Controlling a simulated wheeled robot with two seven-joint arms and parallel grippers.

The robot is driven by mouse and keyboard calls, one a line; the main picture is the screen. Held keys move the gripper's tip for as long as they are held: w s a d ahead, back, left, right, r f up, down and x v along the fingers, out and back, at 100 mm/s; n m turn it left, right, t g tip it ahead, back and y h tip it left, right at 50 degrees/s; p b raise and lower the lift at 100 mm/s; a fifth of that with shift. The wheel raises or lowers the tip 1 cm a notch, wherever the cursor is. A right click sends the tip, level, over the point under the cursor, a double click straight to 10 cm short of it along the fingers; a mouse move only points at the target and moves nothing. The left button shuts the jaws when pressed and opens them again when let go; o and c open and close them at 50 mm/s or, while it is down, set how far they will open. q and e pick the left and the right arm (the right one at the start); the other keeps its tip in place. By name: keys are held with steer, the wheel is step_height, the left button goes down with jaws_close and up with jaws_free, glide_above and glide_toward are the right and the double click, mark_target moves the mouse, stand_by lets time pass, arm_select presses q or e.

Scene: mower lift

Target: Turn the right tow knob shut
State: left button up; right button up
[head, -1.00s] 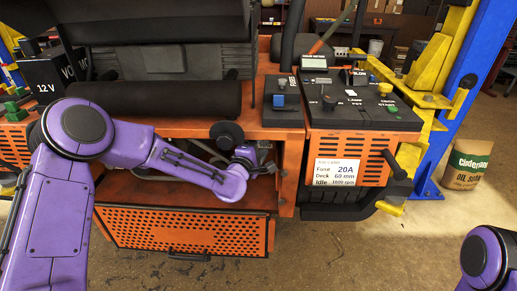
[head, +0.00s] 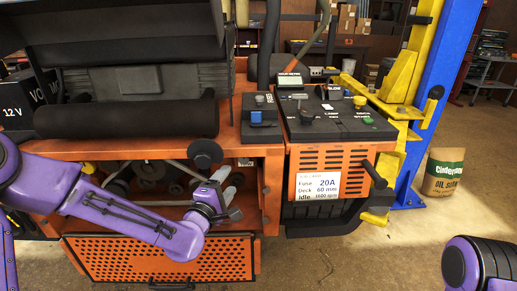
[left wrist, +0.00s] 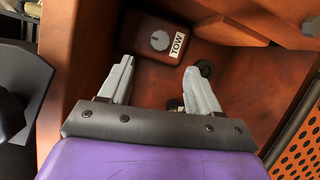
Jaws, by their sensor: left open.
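The tow knob (left wrist: 160,41) is a small round grey knob on a reddish-brown box, beside a white TOW label (left wrist: 178,43). It sits inside the mower's orange bay, near the top middle of the left wrist view. I cannot make it out clearly in the head view. My left gripper (left wrist: 158,66) is open and empty, its two grey fingers pointing toward the box with the knob beyond their tips, apart from them. In the head view the left gripper (head: 228,190) is at the bay's opening. My right gripper is out of view; only a purple arm link shows at lower right.
A perforated orange panel (head: 160,260) lies below the bay. An orange post (head: 272,185) bounds its right side. A control console (head: 335,115) sits above right. A blue and yellow lift post (head: 437,100) and an oil sorb bag (head: 442,172) stand at right.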

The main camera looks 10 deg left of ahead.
arm_select(q)
steer(key=s+a+f+m+g+y, duration=0.2)
steer(key=s+f+m+g, duration=0.3)
steer(key=f, duration=0.6)
steer(key=s+a+f+m+g+y, duration=0.1)
steer(key=s+a+f+m+g, duration=0.15)
steer(key=s+f, duration=0.65)
steer(key=s+a+f+m+g+y, duration=0.1)
steer(key=s+a+f+m+g, duration=0.1)
steer(key=s+f, duration=0.5)
steer(key=s+a+f+m+g+y, duration=0.1)
steer(key=s+f+g, duration=0.4)
steer(key=s, duration=0.9)
step_height(320, 180, down, 3)
steer(key=shift+a+f+m, duration=0.1)
steer(key=shift+a+m, duration=0.55)
steer(key=shift+a, duration=0.05)
steer(key=shift+s, duration=0.1)
